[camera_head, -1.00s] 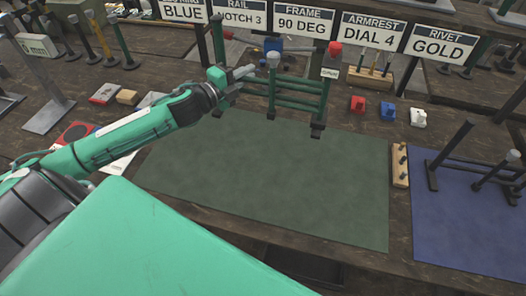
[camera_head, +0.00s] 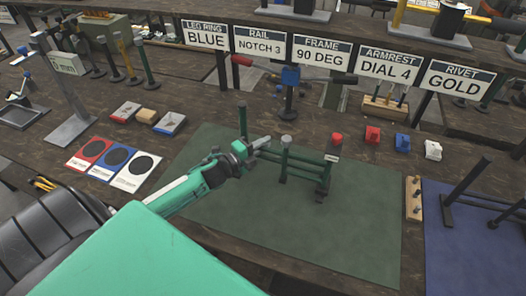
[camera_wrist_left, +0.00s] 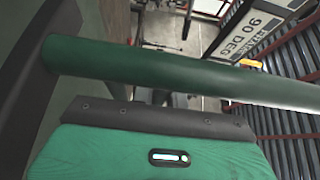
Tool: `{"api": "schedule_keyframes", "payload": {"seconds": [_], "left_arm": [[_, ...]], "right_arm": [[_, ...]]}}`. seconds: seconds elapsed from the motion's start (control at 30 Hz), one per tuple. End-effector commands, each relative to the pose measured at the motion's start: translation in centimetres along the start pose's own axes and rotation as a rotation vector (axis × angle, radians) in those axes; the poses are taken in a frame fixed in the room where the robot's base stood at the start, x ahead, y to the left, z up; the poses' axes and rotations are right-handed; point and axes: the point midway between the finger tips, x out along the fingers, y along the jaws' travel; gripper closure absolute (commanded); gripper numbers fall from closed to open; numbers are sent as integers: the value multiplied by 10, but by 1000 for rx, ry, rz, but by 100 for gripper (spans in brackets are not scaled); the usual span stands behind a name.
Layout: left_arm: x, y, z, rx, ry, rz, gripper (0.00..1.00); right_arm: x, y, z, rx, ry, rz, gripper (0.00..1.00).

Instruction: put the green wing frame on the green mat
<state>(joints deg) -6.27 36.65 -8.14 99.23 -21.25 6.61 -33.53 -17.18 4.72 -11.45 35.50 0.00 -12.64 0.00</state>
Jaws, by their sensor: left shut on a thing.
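The green wing frame (camera_head: 303,174) stands upright over the back part of the green mat (camera_head: 310,232) in the head view. It has dark green posts, cross bars and a small white label. My left gripper (camera_head: 256,148) is shut on it at its left part. In the left wrist view a thick green tube of the frame (camera_wrist_left: 180,75) runs across close to the camera; the fingertips' grip is not clearly shown there. I cannot tell whether the frame's feet touch the mat. My right gripper is not in view.
A wooden block with pegs (camera_head: 413,198) stands at the mat's right edge, beside a blue mat (camera_head: 470,235) with another dark frame. Red, blue and white small parts (camera_head: 402,142) lie behind the mat. Signs (camera_head: 320,55) hang at the back. The mat's front is clear.

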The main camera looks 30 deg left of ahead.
Motion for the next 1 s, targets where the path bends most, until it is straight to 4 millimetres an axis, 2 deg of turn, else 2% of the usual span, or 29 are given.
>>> {"api": "schedule_keyframes", "payload": {"seconds": [0.23,0.57,0.6,0.7,1.0], "left_arm": [[0,29,0,-5,-2,-2,100],[0,33,0,-2,0,-3,100],[0,36,0,0,-1,1,84],[0,35,0,0,-1,1,64],[0,36,0,-1,-1,2,64]], "right_arm": [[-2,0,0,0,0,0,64],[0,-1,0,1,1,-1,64],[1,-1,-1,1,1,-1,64],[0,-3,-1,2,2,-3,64],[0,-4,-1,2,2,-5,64]]}}
